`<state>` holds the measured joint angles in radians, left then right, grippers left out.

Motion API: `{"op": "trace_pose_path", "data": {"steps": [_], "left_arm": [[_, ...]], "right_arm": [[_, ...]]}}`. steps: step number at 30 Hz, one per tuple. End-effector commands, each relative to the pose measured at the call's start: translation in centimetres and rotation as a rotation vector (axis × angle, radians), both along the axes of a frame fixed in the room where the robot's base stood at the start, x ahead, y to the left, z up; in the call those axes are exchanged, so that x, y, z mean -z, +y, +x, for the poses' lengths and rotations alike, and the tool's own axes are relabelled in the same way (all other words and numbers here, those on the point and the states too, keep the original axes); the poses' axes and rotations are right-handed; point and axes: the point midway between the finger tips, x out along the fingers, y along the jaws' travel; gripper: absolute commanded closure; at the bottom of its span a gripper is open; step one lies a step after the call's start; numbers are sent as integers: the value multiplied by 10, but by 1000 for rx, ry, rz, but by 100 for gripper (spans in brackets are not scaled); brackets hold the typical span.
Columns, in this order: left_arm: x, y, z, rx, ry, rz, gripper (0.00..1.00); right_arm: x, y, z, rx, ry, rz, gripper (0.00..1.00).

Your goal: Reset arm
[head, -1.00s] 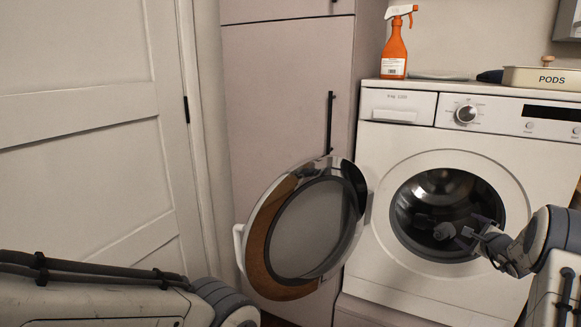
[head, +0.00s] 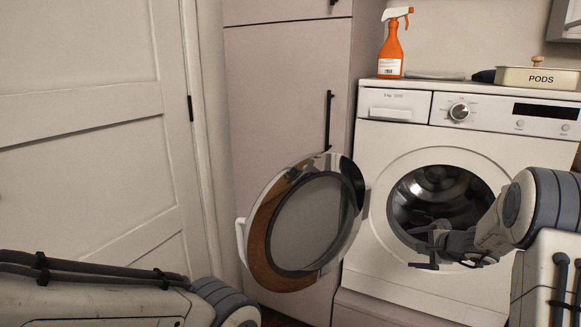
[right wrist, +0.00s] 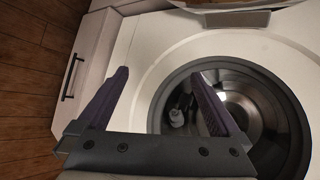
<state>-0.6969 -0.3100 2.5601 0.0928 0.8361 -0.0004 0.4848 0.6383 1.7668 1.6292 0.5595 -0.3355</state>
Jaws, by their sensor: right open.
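My right gripper (head: 422,250) is open and empty in front of the washing machine's lower door opening in the head view. Its two dark fingers also show spread apart in the right wrist view (right wrist: 160,95), with the drum opening behind them. The washing machine (head: 385,150) is white, and its round door (head: 310,225) stands swung open to the left. The drum (head: 440,195) is partly hidden by my right arm. My left arm shows at the lower left of the head view, but its gripper is out of the frame.
On top of the machine are an orange spray bottle (head: 391,50), a folded grey cloth (head: 434,75) and a PODS box (head: 540,78). A tall cabinet (head: 280,100) and a white room door (head: 90,130) stand to the left. Wooden floor (right wrist: 25,80) shows in the right wrist view.

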Motion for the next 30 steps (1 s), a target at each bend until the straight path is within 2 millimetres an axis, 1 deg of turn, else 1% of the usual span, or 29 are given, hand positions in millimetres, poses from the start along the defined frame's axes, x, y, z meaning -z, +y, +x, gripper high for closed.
{"op": "trace_pose_path", "data": {"steps": [1, 2, 3, 5, 6, 8, 9, 12, 15, 18, 23, 26, 30], "left_arm": [[0, 0, 0, 0, 0, 0, 31], [0, 0, 0, 0, 0, 0, 31], [0, 0, 0, 0, 0, 0, 31], [0, 0, 0, 0, 0, 0, 31], [0, 0, 0, 0, 0, 0, 31], [0, 0, 0, 0, 0, 0, 31], [0, 0, 0, 0, 0, 0, 31], [0, 0, 0, 0, 0, 0, 31], [0, 0, 0, 0, 0, 0, 31], [0, 0, 0, 0, 0, 0, 31], [0, 0, 0, 0, 0, 0, 31], [0, 0, 0, 0, 0, 0, 31], [0, 0, 0, 0, 0, 0, 31]], "right_arm": [[1, 27, -14, -83, 41, -46, 0], [3, 41, -25, -136, 71, -78, 0], [6, 62, -41, -214, 110, -127, 0], [11, 89, -70, -338, 170, -208, 0], [13, 105, -89, -419, 205, -267, 0], [17, 124, -120, -542, 253, -357, 0], [19, 135, -140, -622, 279, -420, 0], [23, 152, -186, -812, 328, -575, 0], [25, 160, -224, -974, 353, -712, 0], [27, 164, -254, -1113, 361, -832, 0], [28, 166, -292, -1309, 348, -1008, 0], [19, 195, -303, -1416, 314, -1029, 0], [6, 232, -327, -1561, 272, -1031, 0]]}}
